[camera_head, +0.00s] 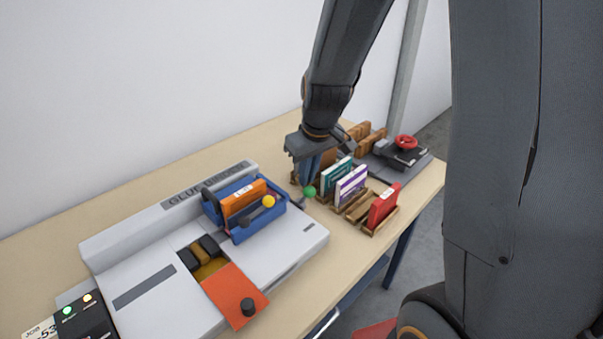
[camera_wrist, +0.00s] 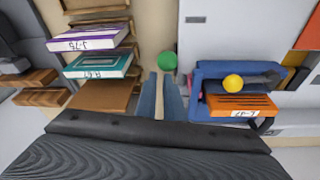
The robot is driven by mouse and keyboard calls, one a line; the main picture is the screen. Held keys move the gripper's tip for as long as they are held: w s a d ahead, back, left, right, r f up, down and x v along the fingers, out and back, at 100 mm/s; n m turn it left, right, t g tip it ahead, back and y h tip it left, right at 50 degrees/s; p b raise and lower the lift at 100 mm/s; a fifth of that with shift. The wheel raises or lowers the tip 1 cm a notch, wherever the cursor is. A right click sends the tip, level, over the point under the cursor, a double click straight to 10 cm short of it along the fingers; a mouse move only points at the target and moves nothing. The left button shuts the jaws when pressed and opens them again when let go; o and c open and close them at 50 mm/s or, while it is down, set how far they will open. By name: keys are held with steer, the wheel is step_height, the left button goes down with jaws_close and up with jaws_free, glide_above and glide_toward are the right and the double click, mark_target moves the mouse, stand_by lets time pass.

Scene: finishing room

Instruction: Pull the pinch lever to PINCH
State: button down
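The glue binder's blue clamp carriage (camera_head: 284,212) holds an orange book (camera_head: 240,199). A yellow ball knob (camera_head: 268,201) and a black knob sit at the carriage. A green ball knob (camera_head: 309,191) is to its right. I cannot read which of these is the pinch lever. My gripper (camera_head: 305,178) points down beside the green knob, right of the carriage. In the wrist view its two blue fingers (camera_wrist: 162,78) end just short of the green knob (camera_wrist: 167,60), with a narrow gap between them and nothing clearly held. Any stem under the green knob is hidden.
Wooden racks with teal (camera_head: 336,177), purple (camera_head: 352,187) and red (camera_head: 384,207) books stand close to the right. A red handwheel (camera_head: 405,142) is on a press behind them. An orange plate (camera_head: 235,293) lies at the machine's front. Bare table (camera_head: 120,213) lies behind the machine.

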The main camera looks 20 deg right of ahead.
steer(key=shift+s+d+f+g, duration=0.2)
steer(key=shift+s+f, duration=0.1)
steer(key=shift+s, duration=0.25)
steer(key=shift+s+d+f+g, duration=0.15)
steer(key=shift+s+f, duration=0.1)
steer(key=shift+s, duration=0.25)
steer(key=shift+s+f, duration=0.1)
steer(key=w+r+p, duration=0.2)
steer(key=w+r, duration=0.2)
steer(key=w, duration=0.1)
steer(key=s+d+r+b, duration=0.2)
steer(key=s+r, duration=0.3)
steer(key=s, duration=0.2)
steer(key=shift+s+d, duration=0.25)
steer(key=s+a+f+m+b, duration=0.1)
steer(key=s+f+m, duration=0.2)
steer(key=s+f, duration=0.3)
steer(key=s+g, duration=0.1)
steer(key=s, duration=0.1)
steer(key=shift+s+a+f+m+h, duration=0.3)
steer(key=shift+a+f, duration=0.1)
stand_by(0.4)
